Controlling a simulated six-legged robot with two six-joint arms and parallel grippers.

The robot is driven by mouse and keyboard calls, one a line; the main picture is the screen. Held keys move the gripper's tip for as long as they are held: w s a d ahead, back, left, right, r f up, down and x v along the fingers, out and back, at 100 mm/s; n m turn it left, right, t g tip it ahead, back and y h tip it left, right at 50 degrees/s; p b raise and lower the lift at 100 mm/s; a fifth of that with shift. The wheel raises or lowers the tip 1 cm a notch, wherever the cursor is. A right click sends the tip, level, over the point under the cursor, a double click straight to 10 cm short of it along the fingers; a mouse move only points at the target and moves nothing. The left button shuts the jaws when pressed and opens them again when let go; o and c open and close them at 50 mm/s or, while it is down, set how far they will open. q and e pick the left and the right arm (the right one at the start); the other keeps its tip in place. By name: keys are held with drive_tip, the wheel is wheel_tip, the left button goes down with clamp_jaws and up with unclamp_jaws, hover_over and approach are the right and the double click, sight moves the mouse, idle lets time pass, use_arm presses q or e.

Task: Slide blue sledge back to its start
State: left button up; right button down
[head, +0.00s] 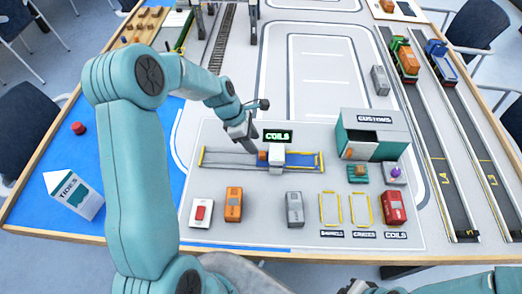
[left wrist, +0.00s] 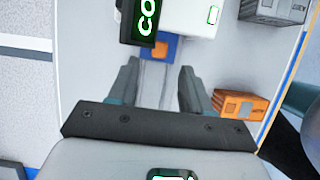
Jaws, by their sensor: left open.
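The rail track (head: 228,158) lies across the grey board, with yellow ends. On it stands a white box-like gate (head: 277,158) under a lit COILS sign (head: 277,136). An orange block (head: 263,155) shows at the gate's left side. In the left wrist view the orange piece sits on a blue piece (left wrist: 172,48), seemingly the blue sledge; blue also shows right of the gate (head: 304,160). My left gripper (head: 251,143) hangs over the track left of the gate. Its fingers (left wrist: 157,80) are apart and empty, short of the orange piece. The gate partly hides the sledge.
In front of the track stand a white box with a red top (head: 201,211), an orange box (head: 233,204) and a grey box (head: 294,208). The CUSTOMS shed (head: 372,134) is to the right. The track's left half is bare.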

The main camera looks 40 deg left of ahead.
sight(260, 153)
use_arm(q)
drive_tip(key=x, duration=0.7)
drive_tip(key=shift+f, duration=0.1)
drive_tip(key=shift+c, duration=0.3)
drive_tip(key=shift+a, duration=0.1)
clamp_jaws()
